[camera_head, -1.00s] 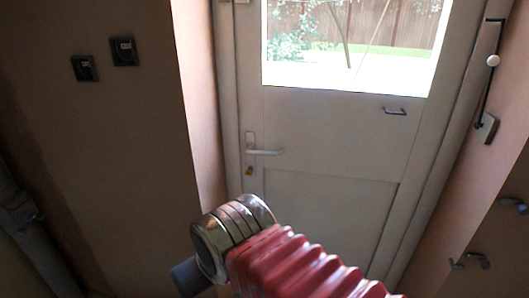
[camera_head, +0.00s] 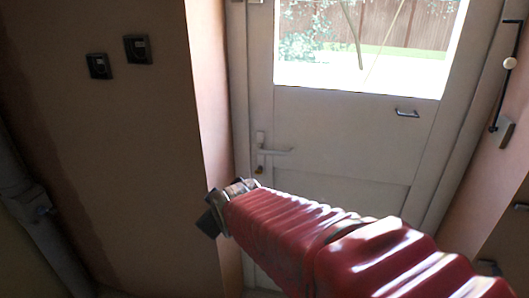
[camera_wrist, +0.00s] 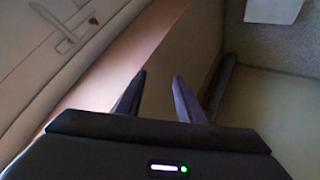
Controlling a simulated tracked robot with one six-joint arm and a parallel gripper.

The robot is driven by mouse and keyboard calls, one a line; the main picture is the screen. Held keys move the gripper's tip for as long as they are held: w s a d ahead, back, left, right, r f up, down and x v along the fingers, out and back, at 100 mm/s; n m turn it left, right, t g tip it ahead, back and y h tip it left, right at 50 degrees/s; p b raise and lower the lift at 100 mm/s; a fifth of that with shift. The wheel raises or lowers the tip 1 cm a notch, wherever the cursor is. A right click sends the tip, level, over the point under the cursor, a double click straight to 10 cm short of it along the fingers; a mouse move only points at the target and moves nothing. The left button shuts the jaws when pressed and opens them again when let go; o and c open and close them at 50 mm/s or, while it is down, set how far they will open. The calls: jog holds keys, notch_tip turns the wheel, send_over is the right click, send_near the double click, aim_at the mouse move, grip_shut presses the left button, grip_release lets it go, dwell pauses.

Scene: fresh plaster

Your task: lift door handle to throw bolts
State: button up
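The door (camera_head: 340,130) is shut, white, with a glass pane in its upper half. Its pale lever handle (camera_head: 274,152) sits at the door's left edge, roughly level, above a keyhole with a small yellowish piece in it. My arm in its red sleeve reaches in from the lower right, its end just below and left of the handle in the head view. In the wrist view the handle (camera_wrist: 68,36) shows at the upper left, tilted by the camera. My gripper (camera_wrist: 158,80) is open there, its two dark fingers apart with nothing between them, and away from the handle.
A plastered wall with two dark sockets (camera_head: 136,48) stands left of the door, and a pipe (camera_head: 38,207) runs at far left. A small pull (camera_head: 407,113) is on the door's right. A crank rod (camera_head: 505,80) hangs on the right frame.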

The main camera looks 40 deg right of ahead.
jog(key=w+d+f+n+t+h, duration=0.2)
jog(key=w+d+n, duration=0.1)
jog(key=w+d, duration=0.5)
jog(key=n+t+h, duration=0.5)
jog(key=n+t, duration=0.1)
jog(key=n, duration=0.1)
send_near(276, 153)
jog(key=s+a, duration=0.2)
jog(key=shift+s+d+f, duration=0.3)
jog(key=shift+d+f, duration=0.05)
jog(key=shift+f, duration=0.1)
jog(key=shift+w, duration=0.15)
jog(key=x, duration=1.3)
jog(key=shift+w+d+f, duration=0.1)
jog(key=shift+w+d, duration=0.1)
jog(key=shift+w, duration=0.05)
grip_shut()
